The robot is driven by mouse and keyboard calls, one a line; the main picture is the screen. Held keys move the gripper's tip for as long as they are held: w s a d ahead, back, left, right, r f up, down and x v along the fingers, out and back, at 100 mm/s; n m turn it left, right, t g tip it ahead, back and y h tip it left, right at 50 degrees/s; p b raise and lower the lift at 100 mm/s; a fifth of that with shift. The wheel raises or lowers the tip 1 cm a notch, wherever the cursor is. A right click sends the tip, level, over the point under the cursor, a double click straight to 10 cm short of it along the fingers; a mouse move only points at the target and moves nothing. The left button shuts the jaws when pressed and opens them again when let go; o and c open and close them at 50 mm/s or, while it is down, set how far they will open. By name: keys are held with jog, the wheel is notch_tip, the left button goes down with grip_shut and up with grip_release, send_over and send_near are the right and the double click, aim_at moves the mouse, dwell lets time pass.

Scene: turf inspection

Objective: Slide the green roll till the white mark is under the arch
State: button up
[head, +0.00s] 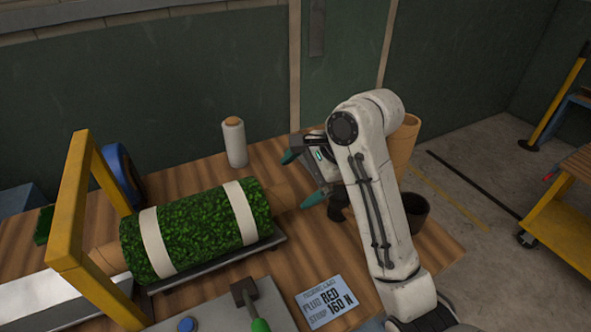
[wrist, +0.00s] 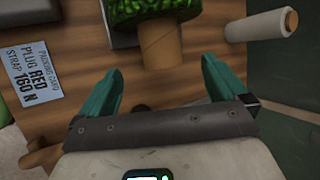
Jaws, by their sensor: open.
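The green turf roll (head: 197,228) lies on a dark low cradle (head: 215,264) in the head view, its brown core sticking out at both ends. Two white bands circle it, a left one (head: 157,242) and a right one (head: 240,212); I cannot tell which is the mark. The yellow arch (head: 72,205) stands left of the green part, around or beside the left core end. My gripper (head: 301,178) is open and empty, right of the roll. In the wrist view its teal fingers (wrist: 161,72) point toward the right core end (wrist: 160,48), apparently without gripping it.
A white spool (head: 234,145) stands behind the roll. A blue ring (head: 122,176) is behind the arch. A tan pot (head: 404,142) and dark cup (head: 416,210) stand by my arm.

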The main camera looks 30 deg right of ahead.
aim_at(276, 200)
jog(key=x, duration=1)
jog(key=shift+w+a+f+b, duration=0.1)
jog(key=shift+a+f+b, duration=0.05)
jog(key=shift+f+b, duration=0.2)
jog(key=shift+c, duration=0.4)
grip_shut()
dwell(0.5)
